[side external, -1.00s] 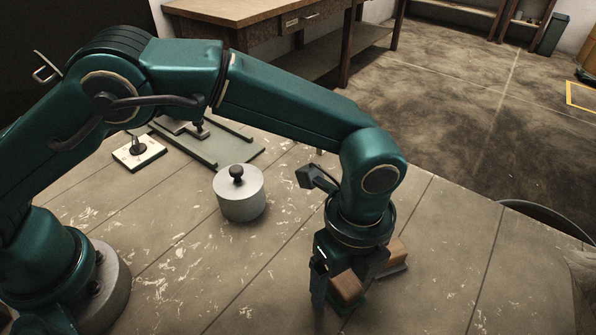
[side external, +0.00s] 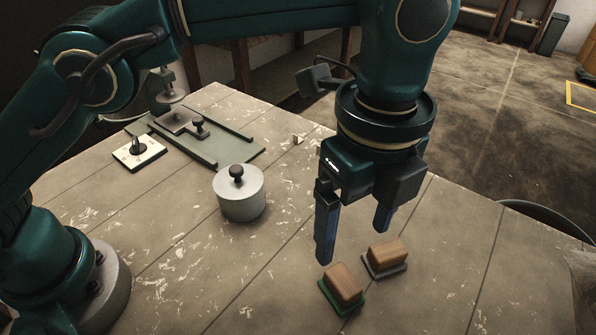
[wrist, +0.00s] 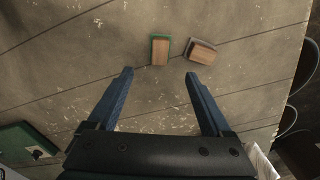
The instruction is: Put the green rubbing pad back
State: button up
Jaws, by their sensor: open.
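The green rubbing pad (side external: 342,287) has a wooden block handle on a green base and lies flat on the table, near the front. It also shows in the wrist view (wrist: 160,50), left of a second pad. My gripper (side external: 353,240) is raised above the table with its blue fingers apart and nothing between them. In the wrist view my gripper (wrist: 159,73) is open, and the green pad lies beyond the fingertips. The green pad stands apart from the fingers.
A grey-based pad (side external: 385,258) with a wooden handle lies just right of the green one. A grey cylinder with a black knob (side external: 239,194) stands left of my gripper. A green-grey plate fixture (side external: 215,143) and a switch box (side external: 139,152) sit farther back.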

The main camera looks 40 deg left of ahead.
jog(key=a+r+n+t+h, duration=0.1)
jog(key=a+r+n, duration=0.3)
jog(key=a+n, duration=0.3)
jog(key=a+r+n+t, duration=0.2)
jog(key=a+r+n, duration=0.2)
jog(key=a, duration=0.4)
jog(key=s+a+f+n+t+y, duration=0.1)
jog(key=s+a+f+n+t, duration=0.1)
jog(key=s+a+f+n, duration=0.3)
jog(key=s+a+n, duration=0.3)
jog(key=a+n, duration=0.2)
jog(key=n, duration=0.1)
jog(key=shift+s+t, duration=0.3)
